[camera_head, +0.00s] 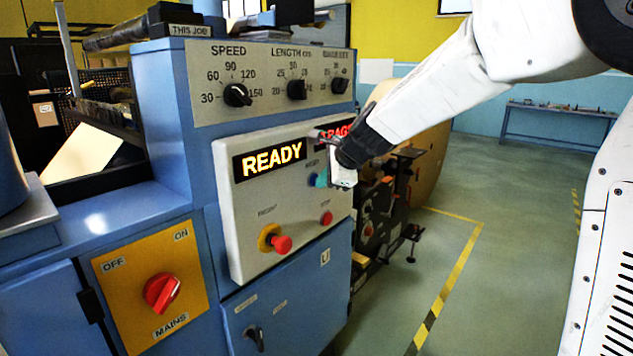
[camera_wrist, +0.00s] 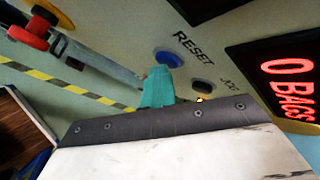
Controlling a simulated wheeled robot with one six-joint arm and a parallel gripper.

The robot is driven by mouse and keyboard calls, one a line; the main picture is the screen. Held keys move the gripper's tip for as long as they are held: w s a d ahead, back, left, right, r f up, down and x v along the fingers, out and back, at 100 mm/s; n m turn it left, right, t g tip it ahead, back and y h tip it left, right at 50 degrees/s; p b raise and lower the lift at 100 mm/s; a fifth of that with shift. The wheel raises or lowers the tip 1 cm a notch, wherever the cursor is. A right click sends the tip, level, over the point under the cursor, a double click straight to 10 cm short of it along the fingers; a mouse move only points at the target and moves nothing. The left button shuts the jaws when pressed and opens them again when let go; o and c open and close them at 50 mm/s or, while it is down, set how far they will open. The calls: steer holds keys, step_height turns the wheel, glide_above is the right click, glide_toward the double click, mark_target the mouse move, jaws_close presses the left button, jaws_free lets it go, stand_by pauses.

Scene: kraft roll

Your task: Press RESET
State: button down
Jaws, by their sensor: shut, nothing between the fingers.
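The blue RESET button (camera_wrist: 168,59) sits on the pale control panel beside its RESET label in the wrist view. In the head view the button (camera_head: 313,179) shows just left of my gripper. My gripper (camera_head: 322,178) is shut and empty, in front of the panel's right part. In the wrist view its teal fingertips (camera_wrist: 158,88) lie just below the button in the picture. I cannot tell whether they touch it. The dark JOG button (camera_wrist: 202,87) is close beside it.
The panel also has a lit READY display (camera_head: 269,160), a red-on-yellow mushroom button (camera_head: 280,244) and a small red button (camera_head: 326,218). A red BAGS display (camera_wrist: 288,75) reads 0. A MAINS switch (camera_head: 161,293) is lower left. Open floor (camera_head: 500,270) lies right.

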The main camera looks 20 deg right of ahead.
steer(key=shift+s+d, duration=0.45)
steer(key=shift+s, duration=0.25)
steer(key=s+d, duration=0.1)
steer(key=s, duration=0.1)
steer(key=s+d, duration=0.2)
stand_by(0.6)
stand_by(0.5)
steer(key=s+d+f+n+g+h, duration=0.1)
steer(key=s+n, duration=0.8)
steer(key=s, duration=0.9)
steer(key=s+d+f+n+g+h, duration=0.1)
steer(key=s+n+g, duration=0.5)
steer(key=s, duration=1.2)
steer(key=f+n+h, duration=0.1)
steer(key=n, duration=0.2)
steer(key=shift+s+f+n+h, duration=0.15)
steer(key=shift+f+n+h, duration=0.15)
steer(key=shift+f+n, duration=0.1)
